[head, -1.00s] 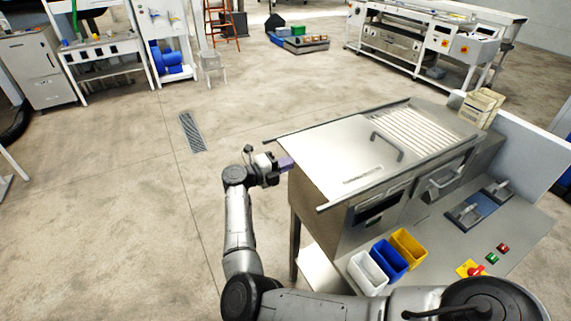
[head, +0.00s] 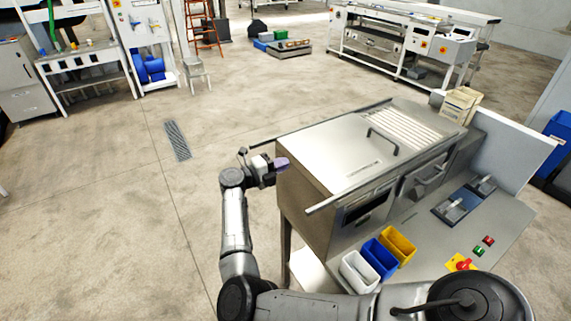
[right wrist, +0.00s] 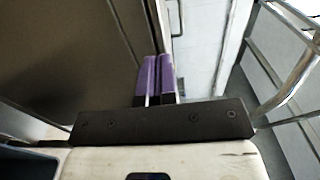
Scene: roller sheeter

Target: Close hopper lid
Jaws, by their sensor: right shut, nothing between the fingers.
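The steel hopper lid (head: 335,150) lies flat on top of the roller sheeter, beside a slatted section. A curved lid handle (head: 383,140) stands up on its right part. My right gripper (head: 282,163), with purple fingertips, is at the left side of the machine, near the lid's left edge. Its purple fingers also show in the right wrist view (right wrist: 156,78), close together with nothing between them. A dark panel (right wrist: 65,45) lies left of them there; I cannot tell whether they touch it. My left gripper is not in view.
White, blue and yellow bins (head: 379,258) sit at the machine's front. A control panel with red and green buttons (head: 482,246) is at the right. A rail (head: 350,195) runs along the lid's near edge. Floor left of the machine is clear.

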